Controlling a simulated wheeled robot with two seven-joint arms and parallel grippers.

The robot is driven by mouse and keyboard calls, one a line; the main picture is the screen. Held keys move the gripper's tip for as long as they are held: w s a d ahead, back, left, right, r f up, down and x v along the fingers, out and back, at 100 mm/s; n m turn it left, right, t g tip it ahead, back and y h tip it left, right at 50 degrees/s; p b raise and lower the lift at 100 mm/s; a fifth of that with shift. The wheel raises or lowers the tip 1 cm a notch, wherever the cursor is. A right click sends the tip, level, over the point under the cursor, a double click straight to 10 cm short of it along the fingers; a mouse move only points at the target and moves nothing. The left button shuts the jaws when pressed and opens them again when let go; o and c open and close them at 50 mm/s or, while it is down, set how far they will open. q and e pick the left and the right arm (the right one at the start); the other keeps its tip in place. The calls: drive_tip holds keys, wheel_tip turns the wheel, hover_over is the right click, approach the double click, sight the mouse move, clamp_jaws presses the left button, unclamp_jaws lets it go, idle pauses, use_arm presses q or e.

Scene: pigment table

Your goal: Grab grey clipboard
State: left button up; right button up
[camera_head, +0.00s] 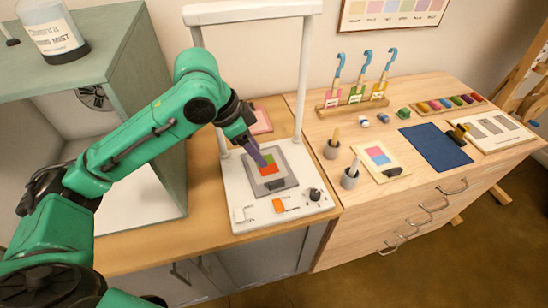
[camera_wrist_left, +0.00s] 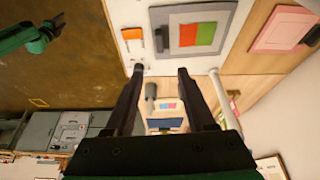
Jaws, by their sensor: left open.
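The grey clipboard (camera_head: 289,181) lies flat on the white base of a stand, with a sheet of green and orange patches on it. My left gripper (camera_head: 259,158) is over the clipboard's upper part and hides some of it. In the left wrist view the clipboard (camera_wrist_left: 237,14) is at the top, beyond the fingertips. The left gripper (camera_wrist_left: 160,70) is open there, with nothing between its fingers. Whether a finger touches the board cannot be told. A green arm with a dark end, likely my right (camera_wrist_left: 45,30), shows at the upper left; its jaws are unclear.
The stand's white posts (camera_head: 302,80) and top bar rise around the clipboard. A green-grey cabinet (camera_head: 150,110) is at the left. A pink board (camera_head: 262,120) lies behind the stand.

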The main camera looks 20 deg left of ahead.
use_arm(q)
approach(276, 181)
drive_tip(key=d, duration=0.1)
drive_tip(key=x, duration=0.2)
drive_tip(key=p+x, duration=0.1)
drive_tip(key=x, duration=0.2)
drive_tip(key=a+p+x, duration=0.1)
drive_tip(key=x, duration=0.2)
drive_tip(key=shift+f, duration=0.15)
drive_tip(key=shift+d+f, duration=0.1)
drive_tip(key=shift+f, duration=0.1)
clamp_jaws()
use_arm(e)
drive_tip(key=shift+s+r, duration=0.35)
drive_tip(key=shift+r, duration=0.25)
drive_tip(key=shift+s+r, duration=0.3)
drive_tip(key=shift+r, duration=0.3)
